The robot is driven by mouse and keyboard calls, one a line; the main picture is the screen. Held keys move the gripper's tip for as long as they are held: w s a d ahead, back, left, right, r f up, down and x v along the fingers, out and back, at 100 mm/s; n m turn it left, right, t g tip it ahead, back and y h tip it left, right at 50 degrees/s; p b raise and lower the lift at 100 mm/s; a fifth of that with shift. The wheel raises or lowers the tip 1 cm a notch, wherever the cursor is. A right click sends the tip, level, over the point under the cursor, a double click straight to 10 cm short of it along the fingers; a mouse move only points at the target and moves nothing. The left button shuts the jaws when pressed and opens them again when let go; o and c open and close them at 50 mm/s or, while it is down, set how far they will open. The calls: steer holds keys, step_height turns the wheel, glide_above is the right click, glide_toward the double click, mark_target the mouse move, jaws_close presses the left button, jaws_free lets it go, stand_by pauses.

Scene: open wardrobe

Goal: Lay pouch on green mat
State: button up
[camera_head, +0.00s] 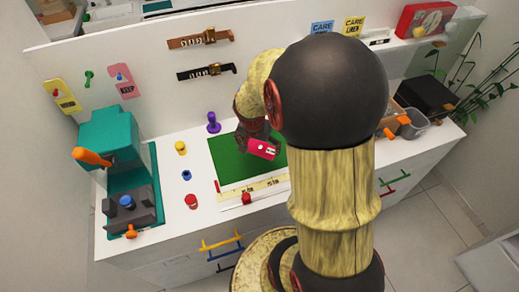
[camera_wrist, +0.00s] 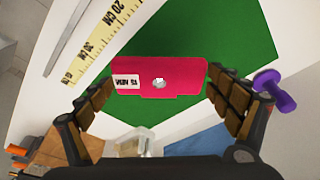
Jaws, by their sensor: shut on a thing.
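The pouch (camera_head: 262,149) is a flat pinkish-red piece with a white label. In the wrist view the pouch (camera_wrist: 180,73) spans the space between my two fingers, with a small pale spot at its middle. My gripper (camera_wrist: 160,88) is shut on it, one finger at each end. The green mat (camera_head: 228,166) lies on the white counter, and the pouch is over it. The mat also fills much of the wrist view (camera_wrist: 200,40). I cannot tell whether the pouch touches the mat. My arm hides the mat's right part in the head view.
A yellow ruler (camera_head: 252,189) lies along the mat's front edge. A purple knobbed piece (camera_head: 213,122) stands behind the mat. Yellow (camera_head: 181,148), blue (camera_head: 187,175) and red (camera_head: 191,201) pieces stand to its left. A teal machine (camera_head: 108,140) stands at the far left.

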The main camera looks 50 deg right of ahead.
mark_target(260, 144)
steer(key=w+d+f, duration=0.1)
steer(key=f, duration=0.1)
steer(key=w+d+f+b, duration=0.1)
steer(key=d+f, duration=0.1)
steer(key=w+d+f, duration=0.1)
steer(key=f, duration=0.1)
steer(key=shift+w+d+f, duration=0.2)
steer(key=shift+w+d, duration=0.05)
steer(key=shift+f+b, duration=0.6)
steer(key=shift+f, duration=0.9)
steer(key=shift+f, duration=0.15)
steer(key=o, duration=0.7)
steer(key=shift+c, duration=0.2)
steer(key=shift+o, duration=1.1)
